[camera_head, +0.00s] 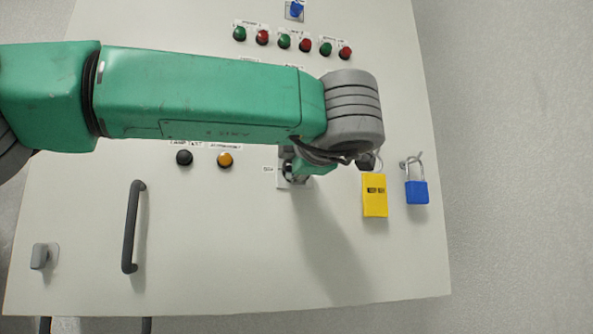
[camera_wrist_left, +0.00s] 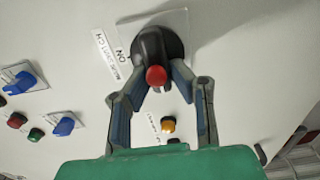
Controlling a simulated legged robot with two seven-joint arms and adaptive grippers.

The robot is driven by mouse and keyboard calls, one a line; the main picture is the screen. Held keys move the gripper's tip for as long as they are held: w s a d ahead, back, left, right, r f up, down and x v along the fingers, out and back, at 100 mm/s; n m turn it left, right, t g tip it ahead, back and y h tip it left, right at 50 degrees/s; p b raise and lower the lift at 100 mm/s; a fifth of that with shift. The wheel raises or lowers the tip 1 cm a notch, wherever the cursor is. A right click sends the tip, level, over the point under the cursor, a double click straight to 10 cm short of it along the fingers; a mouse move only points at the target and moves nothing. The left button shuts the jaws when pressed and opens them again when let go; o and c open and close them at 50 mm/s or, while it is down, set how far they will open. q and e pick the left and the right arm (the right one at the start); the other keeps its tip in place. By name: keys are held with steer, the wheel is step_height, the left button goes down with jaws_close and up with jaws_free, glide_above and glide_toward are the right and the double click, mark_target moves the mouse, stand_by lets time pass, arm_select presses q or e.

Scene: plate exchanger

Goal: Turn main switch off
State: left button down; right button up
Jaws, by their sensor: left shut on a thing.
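The main switch (camera_wrist_left: 152,45) is a black rotary knob with a red end, on a pale square plate in the left wrist view. Labels reading "MAIN SWITCH" and "ON" are beside it. My left gripper (camera_wrist_left: 159,74) is shut on the knob, one finger on each side near the red end. In the head view my left gripper (camera_head: 296,168) is at the panel below the grey wrist, and it hides most of the switch. My right gripper is not in view.
A yellow tag (camera_head: 374,196) and a blue padlock (camera_head: 416,192) hang just right of the switch. A black button (camera_head: 184,158), an orange button (camera_head: 225,160) and a dark door handle (camera_head: 133,227) are left of it. Green and red buttons line the top.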

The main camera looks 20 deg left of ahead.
arm_select(q)
steer(key=shift+f, duration=0.2)
steer(key=c, duration=1.4)
jaws_free()
steer(key=shift+c, duration=0.2)
steer(key=shift+r, duration=0.1)
steer(key=v, duration=1.2)
steer(key=shift+w, duration=0.1)
